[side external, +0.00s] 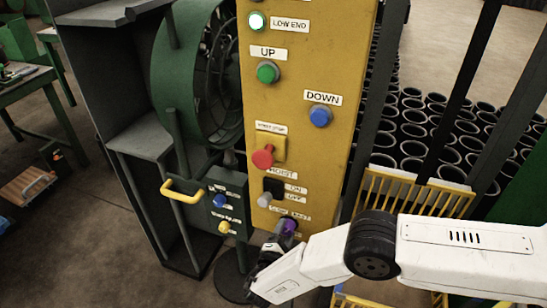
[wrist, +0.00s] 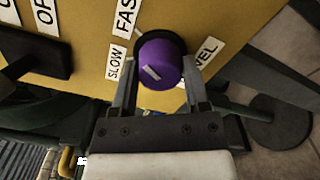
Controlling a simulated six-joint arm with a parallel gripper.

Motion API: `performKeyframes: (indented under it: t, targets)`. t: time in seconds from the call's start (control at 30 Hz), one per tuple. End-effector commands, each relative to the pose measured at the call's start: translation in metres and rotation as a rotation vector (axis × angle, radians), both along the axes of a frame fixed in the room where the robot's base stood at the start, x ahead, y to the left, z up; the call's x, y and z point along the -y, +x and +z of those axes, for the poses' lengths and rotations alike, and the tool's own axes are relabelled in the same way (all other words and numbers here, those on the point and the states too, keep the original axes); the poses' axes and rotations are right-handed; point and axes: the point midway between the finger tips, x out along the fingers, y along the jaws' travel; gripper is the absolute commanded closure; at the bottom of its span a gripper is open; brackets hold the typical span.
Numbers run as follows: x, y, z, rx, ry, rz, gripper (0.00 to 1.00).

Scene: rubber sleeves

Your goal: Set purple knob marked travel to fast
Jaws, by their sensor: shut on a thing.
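The purple knob (wrist: 165,60) sits on the yellow panel, between the two fingers of my gripper (wrist: 159,68) in the wrist view. The fingers are shut on its sides. A short white line on the knob's face lies slanted in the picture. A SLOW label (wrist: 115,62) and a FAST label (wrist: 125,18) are to the knob's left. A partly hidden label ending in "VEL" (wrist: 207,51) is to its right. In the side view the knob (side external: 289,225) is low on the panel, partly covered by my gripper (side external: 272,249).
The yellow panel (side external: 345,60) also carries a red knob (side external: 263,158), a green UP button (side external: 268,72), a blue DOWN button (side external: 320,116) and a black ON/OFF switch (side external: 273,188) just above the purple knob. A dark green box with a yellow handle (side external: 182,190) stands to the left.

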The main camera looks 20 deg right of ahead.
Motion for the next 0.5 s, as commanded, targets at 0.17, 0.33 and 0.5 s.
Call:
performKeyframes:
  t: [0.17, 0.33, 0.5]
  targets:
    - [-0.0010, -0.0004, -0.0006, 0.015, 0.016, 0.003, 1.00]
    - [-0.0010, -0.0004, -0.0006, 0.016, 0.018, 0.003, 0.99]
    - [-0.0010, -0.0004, -0.0006, 0.016, 0.018, 0.003, 0.34]
